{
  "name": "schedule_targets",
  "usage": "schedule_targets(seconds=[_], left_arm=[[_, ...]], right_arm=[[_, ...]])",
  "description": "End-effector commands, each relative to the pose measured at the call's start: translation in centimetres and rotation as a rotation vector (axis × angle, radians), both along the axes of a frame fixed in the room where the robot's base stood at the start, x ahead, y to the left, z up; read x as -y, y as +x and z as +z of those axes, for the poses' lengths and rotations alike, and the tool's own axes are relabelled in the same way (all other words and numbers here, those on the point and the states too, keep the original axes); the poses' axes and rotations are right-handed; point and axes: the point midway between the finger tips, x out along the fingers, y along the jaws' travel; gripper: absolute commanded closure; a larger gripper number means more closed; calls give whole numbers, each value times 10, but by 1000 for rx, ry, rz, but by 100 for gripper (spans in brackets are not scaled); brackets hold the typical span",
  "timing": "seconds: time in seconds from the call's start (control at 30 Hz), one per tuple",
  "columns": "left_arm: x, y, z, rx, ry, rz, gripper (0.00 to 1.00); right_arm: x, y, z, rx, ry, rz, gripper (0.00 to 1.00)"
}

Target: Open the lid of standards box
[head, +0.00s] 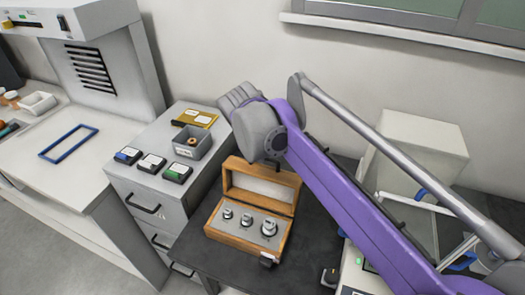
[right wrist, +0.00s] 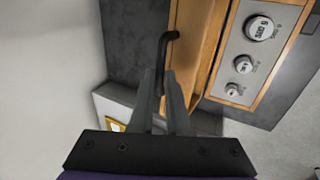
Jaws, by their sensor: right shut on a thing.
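The standards box (head: 247,243) is a wooden case on the dark table, with three metal weights (head: 269,227) in its pale insert. Its lid (head: 232,184) is open and stands raised at the back, its pale inner side showing. The right wrist view shows the lid nearly edge-on (right wrist: 203,45), beside the weights in the box. My right gripper (right wrist: 164,80) is shut on the black bent handle (right wrist: 167,42) on the lid's outer side. My left gripper is not in view.
A grey drawer cabinet (head: 148,190) left of the box bears a grey bin (head: 188,150), a yellow packet (head: 196,118) and three small dark cases (head: 152,163). A white box-shaped unit (head: 420,150) stands at right behind my arm. The wall is close behind.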

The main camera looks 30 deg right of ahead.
Motion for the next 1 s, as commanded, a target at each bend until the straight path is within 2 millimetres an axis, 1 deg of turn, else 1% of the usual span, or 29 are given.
schedule_targets(seconds=[0.1,0.17,0.47,0.5,0.63,0.67,0.9,1.0], left_arm=[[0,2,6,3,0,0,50],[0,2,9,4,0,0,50],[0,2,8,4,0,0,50],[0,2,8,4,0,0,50],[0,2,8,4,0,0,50],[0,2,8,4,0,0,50],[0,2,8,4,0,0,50],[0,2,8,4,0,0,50]], right_arm=[[-13,-10,5,23,-22,6,100],[-16,-13,6,22,-21,3,100],[-18,-15,4,19,-19,0,100],[-18,-15,3,18,-19,0,80],[-18,-15,4,19,-19,0,57],[-18,-15,4,19,-19,0,55],[-18,-15,5,20,-21,1,55],[-19,-16,9,21,-21,1,55]])
